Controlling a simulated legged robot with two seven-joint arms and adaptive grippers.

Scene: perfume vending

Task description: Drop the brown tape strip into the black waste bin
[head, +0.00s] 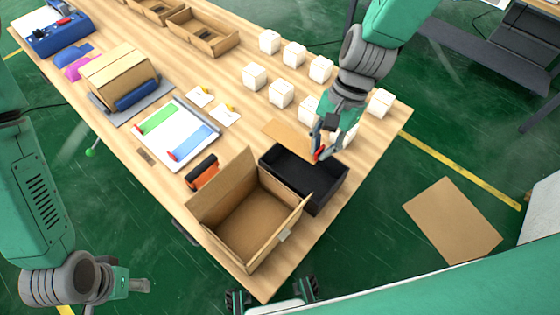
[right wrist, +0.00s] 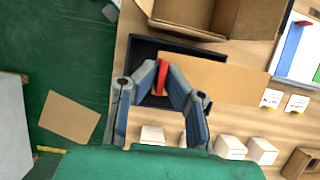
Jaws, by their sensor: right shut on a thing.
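The brown tape strip (head: 288,137) has a red tab (right wrist: 162,78) at one end. My right gripper (head: 321,152) is shut on that red tab; it also shows in the right wrist view (right wrist: 161,75). The brown strip (right wrist: 225,80) stretches away from the fingers, to the right in the wrist view. The black waste bin (head: 274,161) stands open just in front of the gripper in the head view, and the strip overlaps its edge in the wrist view. My left gripper (head: 138,286) hangs off the table at lower left, empty; its fingers are unclear.
An open cardboard box (head: 250,225) stands against the bin's left side. Several white cubes (head: 281,94) stand behind. A white tray (head: 178,133) holds green and blue strips. An orange-black tool (head: 203,172) lies near the box. A brown sheet (head: 452,220) lies on the floor.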

